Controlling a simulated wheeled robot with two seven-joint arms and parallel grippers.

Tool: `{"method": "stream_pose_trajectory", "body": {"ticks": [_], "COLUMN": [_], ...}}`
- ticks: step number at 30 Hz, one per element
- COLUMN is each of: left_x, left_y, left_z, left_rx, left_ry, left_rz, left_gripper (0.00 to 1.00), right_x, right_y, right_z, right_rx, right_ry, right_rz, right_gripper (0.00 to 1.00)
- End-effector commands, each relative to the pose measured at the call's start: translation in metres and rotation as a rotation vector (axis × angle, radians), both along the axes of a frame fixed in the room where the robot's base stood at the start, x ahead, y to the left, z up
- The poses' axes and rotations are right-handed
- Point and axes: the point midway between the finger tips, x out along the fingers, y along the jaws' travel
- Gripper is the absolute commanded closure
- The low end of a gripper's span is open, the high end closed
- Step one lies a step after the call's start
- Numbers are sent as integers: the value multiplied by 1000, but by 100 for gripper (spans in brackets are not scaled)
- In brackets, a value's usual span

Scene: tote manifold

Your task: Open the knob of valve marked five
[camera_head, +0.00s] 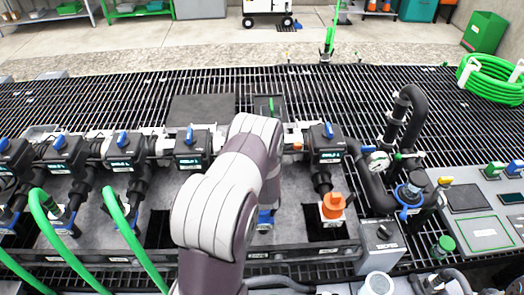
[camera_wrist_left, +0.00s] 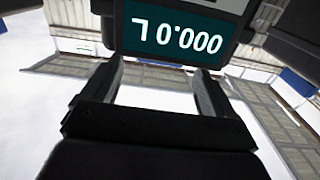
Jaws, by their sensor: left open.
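A row of black meter boxes with blue knobs on top runs across the head view, such as the boxes at the left (camera_head: 60,150), left of centre (camera_head: 188,150) and right (camera_head: 328,143). Their small labels are unreadable, so I cannot tell which is five. My arm covers part of the row. In the left wrist view, my left gripper (camera_wrist_left: 160,78) has its fingers apart and empty. No knob shows between the fingers. My right gripper is not in view.
Green hoses (camera_head: 125,220) curve across the front left. A black curved pipe (camera_head: 408,115) with a gauge (camera_head: 378,162) and an orange fitting (camera_head: 333,205) stand to the right. Grating (camera_head: 320,85) behind the row is mostly clear.

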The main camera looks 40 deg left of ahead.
Motion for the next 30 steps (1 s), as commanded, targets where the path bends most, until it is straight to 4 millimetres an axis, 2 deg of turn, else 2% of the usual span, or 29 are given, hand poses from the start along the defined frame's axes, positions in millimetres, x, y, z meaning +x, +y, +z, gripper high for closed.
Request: {"method": "stream_pose_trajectory", "body": {"ticks": [6, 11, 27, 30], "left_x": [-42, -58, -61, -54], "left_y": [-37, -51, -53, -57], "left_z": [-1, 0, 0, 2], "left_rx": [-1, 0, 0, -30], "left_ry": [1, 0, -1, 22], "left_rz": [-3, -1, 0, -20], "left_gripper": [13, 13, 13, 13], "right_x": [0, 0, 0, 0], "right_y": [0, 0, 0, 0], "right_z": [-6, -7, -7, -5], "right_rx": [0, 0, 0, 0], "right_ry": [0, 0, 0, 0], "right_rz": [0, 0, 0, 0], "right_gripper": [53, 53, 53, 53]}}
